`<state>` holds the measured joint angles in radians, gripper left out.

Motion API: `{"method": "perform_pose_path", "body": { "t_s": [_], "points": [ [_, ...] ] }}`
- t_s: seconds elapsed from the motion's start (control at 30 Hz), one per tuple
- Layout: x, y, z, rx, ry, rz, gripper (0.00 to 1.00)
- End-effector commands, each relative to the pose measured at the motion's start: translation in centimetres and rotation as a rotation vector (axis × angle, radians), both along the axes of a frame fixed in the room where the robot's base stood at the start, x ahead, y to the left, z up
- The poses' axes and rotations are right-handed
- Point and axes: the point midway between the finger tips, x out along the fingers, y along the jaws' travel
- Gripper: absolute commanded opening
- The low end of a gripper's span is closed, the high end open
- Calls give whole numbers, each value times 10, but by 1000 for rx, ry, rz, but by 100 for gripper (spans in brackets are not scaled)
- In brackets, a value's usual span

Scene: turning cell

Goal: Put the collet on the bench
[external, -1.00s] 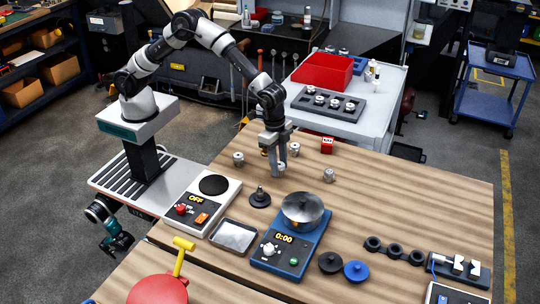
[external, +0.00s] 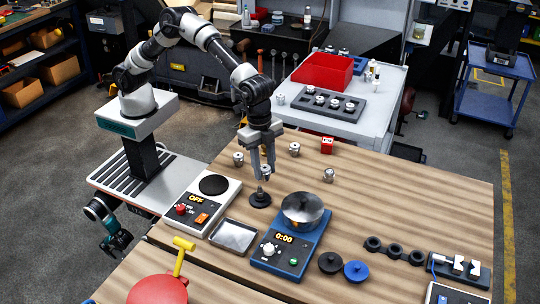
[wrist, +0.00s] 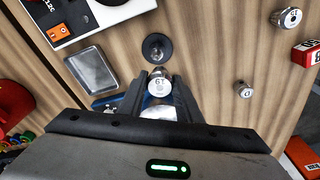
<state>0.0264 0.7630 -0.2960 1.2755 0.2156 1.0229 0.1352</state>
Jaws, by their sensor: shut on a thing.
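My gripper (external: 264,173) is shut on a small silver collet (wrist: 160,87) and holds it above the wooden bench (external: 400,195). The wrist view shows the collet's round end, with dark marking, between the fingers. In the external view it is mostly hidden by the fingers. Just below the gripper is a black round base with an upright pin (external: 260,199); it also shows in the wrist view (wrist: 157,47). Other collets stand on the wood: one at left (external: 238,159), one farther back (external: 294,149) and one at right (external: 328,175).
A blue scale with a silver dish (external: 302,208), a metal tray (external: 235,236) and a white hotplate-like unit (external: 198,205) stand close by. A red block (external: 327,145) is at the back edge. A grey side table (external: 375,115) carries a red bin and a collet rack.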

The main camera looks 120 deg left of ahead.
Motion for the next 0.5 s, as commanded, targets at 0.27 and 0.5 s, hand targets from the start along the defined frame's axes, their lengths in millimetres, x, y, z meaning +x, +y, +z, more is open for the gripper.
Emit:
{"method": "perform_pose_path", "body": {
  "t_s": [0.27,0.5],
  "points": [
    [-28,-156,4,1,1,-315,5],
    [-79,-277,5,-4,0,-562,5]
  ]
}}
